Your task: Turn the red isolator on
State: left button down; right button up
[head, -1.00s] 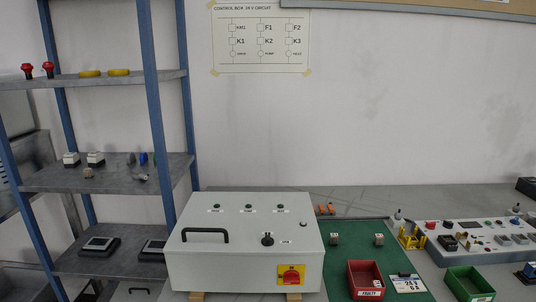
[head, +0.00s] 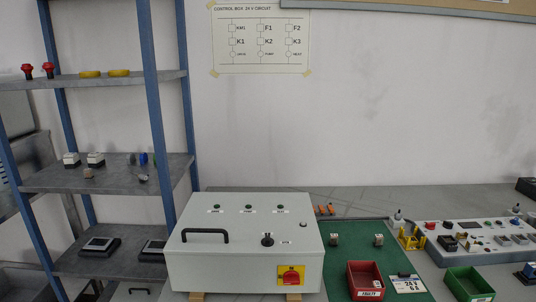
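The red isolator (head: 291,275) is a red rotary handle on a yellow square plate. It sits at the lower right of the front of the white control box (head: 195,263). Its markings are too small to read, so I cannot tell its switch position. The box has a black bar handle (head: 205,237), a black knob (head: 267,240) and small dark indicators on its sloped top panel. Neither of my grippers is in view, and nothing touches the isolator.
A shelf rack with blue posts (head: 155,110) stands left of the box. To the right are a green mat (head: 335,262), a red bin (head: 364,282), a green bin (head: 468,284) and a component panel (head: 463,251). A circuit chart (head: 261,40) hangs on the wall.

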aim_at(290, 276)
jog(key=l+u, duration=0.2)
jog(key=l, duration=0.2)
jog(key=k+l+u, duration=0.2)
jog(key=l, duration=0.25)
jog(key=l+u, duration=0.2)
jog(key=l, duration=0.2)
jog(key=k+l+u, duration=0.2)
jog(key=l, duration=0.2)
jog(key=l+u, duration=0.2)
jog(key=l, duration=0.15)
jog(key=k, duration=0.05)
